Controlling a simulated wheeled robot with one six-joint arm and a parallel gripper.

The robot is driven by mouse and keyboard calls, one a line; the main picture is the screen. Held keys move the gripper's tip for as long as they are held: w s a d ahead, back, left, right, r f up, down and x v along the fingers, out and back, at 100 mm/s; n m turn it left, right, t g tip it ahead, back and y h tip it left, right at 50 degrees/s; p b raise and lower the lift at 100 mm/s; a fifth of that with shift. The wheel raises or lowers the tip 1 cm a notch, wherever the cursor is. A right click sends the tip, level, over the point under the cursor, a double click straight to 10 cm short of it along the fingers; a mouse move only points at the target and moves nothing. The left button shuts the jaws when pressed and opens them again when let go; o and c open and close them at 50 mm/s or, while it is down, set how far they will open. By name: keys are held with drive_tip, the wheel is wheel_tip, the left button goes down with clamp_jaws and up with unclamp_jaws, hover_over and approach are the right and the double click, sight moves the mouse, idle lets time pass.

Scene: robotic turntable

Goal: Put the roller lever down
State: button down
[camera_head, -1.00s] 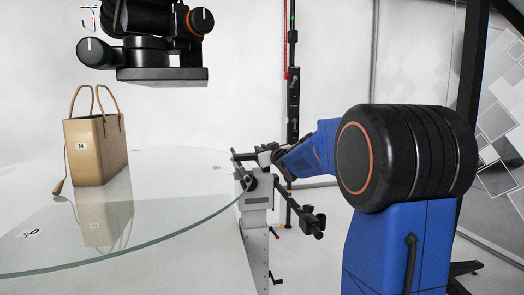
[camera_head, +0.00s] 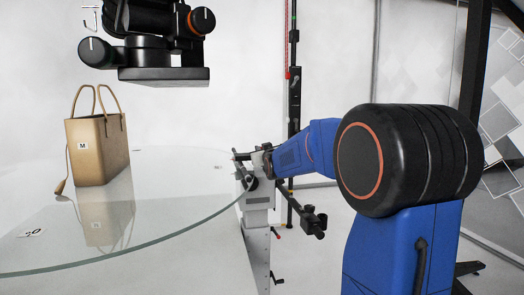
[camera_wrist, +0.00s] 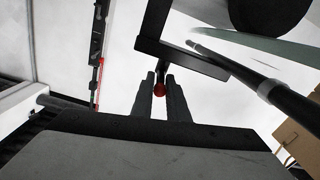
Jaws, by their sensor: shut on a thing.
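My gripper (camera_wrist: 160,82) shows in the wrist view with its two dark fingers close together around a small red knob (camera_wrist: 159,91). The knob appears to be the end of the roller lever, whose black bar frame (camera_wrist: 180,58) stands just beyond the fingertips. In the head view, the roller lever (camera_head: 241,166) is a dark bar assembly on a grey stand at the right rim of the glass turntable. My gripper is beside it there, its fingers too small and dark to make out. Whether the lever's roller touches the glass cannot be told.
The round glass turntable (camera_head: 170,220) fills the left, with a tan handbag (camera_head: 98,150) on it. The grey stand (camera_head: 256,215) is under the lever. A black post (camera_head: 293,90) rises behind it. A black camera rig (camera_head: 160,60) hangs above the turntable.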

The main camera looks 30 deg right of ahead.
drive_tip(key=c, duration=1.8)
unclamp_jaws()
drive_tip(key=shift+a, duration=0.1)
drive_tip(key=v, duration=1.7)
drive_tip(key=shift+s+a, duration=0.15)
drive_tip(key=shift+s, duration=0.05)
drive_tip(key=s+a+f+g+y, duration=0.1)
drive_tip(key=s+a+f+g, duration=0.3)
drive_tip(key=s+f, duration=0.5)
drive_tip(key=s+a+f+g+y, duration=0.2)
drive_tip(key=s+a+f+g, duration=0.2)
drive_tip(key=s, duration=1)
drive_tip(key=s+a+f+g+y, duration=0.1)
drive_tip(key=s+a+f+g, duration=0.3)
drive_tip(key=s+a+f, duration=0.4)
drive_tip(key=shift+s+a+f+n+g+y, duration=0.15)
drive_tip(key=shift+s+f, duration=0.4)
drive_tip(key=shift+f, duration=0.5)
drive_tip(key=shift+s+f+n+g+y, duration=0.1)
drive_tip(key=shift+s+f, duration=0.45)
drive_tip(key=shift+f, duration=0.5)
drive_tip(key=shift+s+a+f+n+g+y, duration=0.15)
drive_tip(key=shift+s+f, duration=0.45)
drive_tip(key=shift+f, duration=0.45)
